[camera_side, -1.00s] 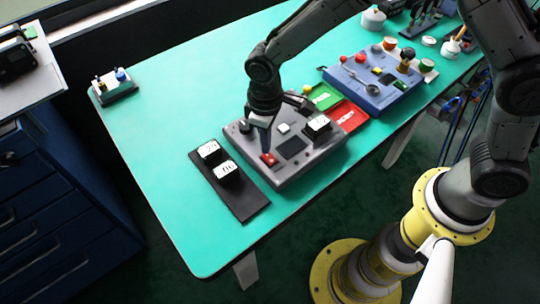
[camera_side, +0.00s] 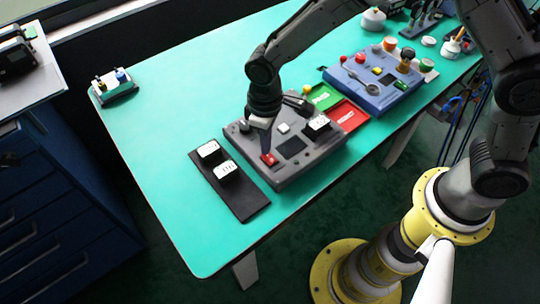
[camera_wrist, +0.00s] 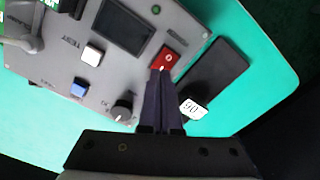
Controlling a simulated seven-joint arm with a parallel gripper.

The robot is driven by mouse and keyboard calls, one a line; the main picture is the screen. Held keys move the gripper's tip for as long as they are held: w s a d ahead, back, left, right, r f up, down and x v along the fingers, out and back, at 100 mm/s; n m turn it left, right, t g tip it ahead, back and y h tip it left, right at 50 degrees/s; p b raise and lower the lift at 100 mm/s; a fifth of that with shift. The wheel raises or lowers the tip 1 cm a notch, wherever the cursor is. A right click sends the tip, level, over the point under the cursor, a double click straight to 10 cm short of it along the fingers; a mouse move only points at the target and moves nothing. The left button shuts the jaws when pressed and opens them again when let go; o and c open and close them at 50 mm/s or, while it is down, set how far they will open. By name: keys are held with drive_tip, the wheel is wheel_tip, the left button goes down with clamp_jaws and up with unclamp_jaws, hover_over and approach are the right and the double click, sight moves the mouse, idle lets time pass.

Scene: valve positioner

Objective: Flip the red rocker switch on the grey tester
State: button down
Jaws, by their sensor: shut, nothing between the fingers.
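The grey tester (camera_side: 313,164) lies on the green table, with a dark screen, buttons and a knob on its top. The red rocker switch (camera_side: 269,160) sits near its front left corner; in the wrist view the switch (camera_wrist: 168,58) shows a white mark. My gripper (camera_side: 267,150) is shut and empty, pointing down at the switch. In the wrist view the fingertips (camera_wrist: 160,72) are at the switch's near edge and cover a little of it. I cannot tell whether they touch it.
A black plate (camera_side: 238,200) with two white-labelled blocks lies left of the tester. Green (camera_side: 325,97) and red (camera_side: 348,116) trays and a blue panel (camera_side: 373,85) stand behind it. The table's front left is clear.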

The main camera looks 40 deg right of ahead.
drive_tip(key=shift+f, duration=0.8)
idle(0.4)
drive_tip(key=shift+r, duration=3.6)
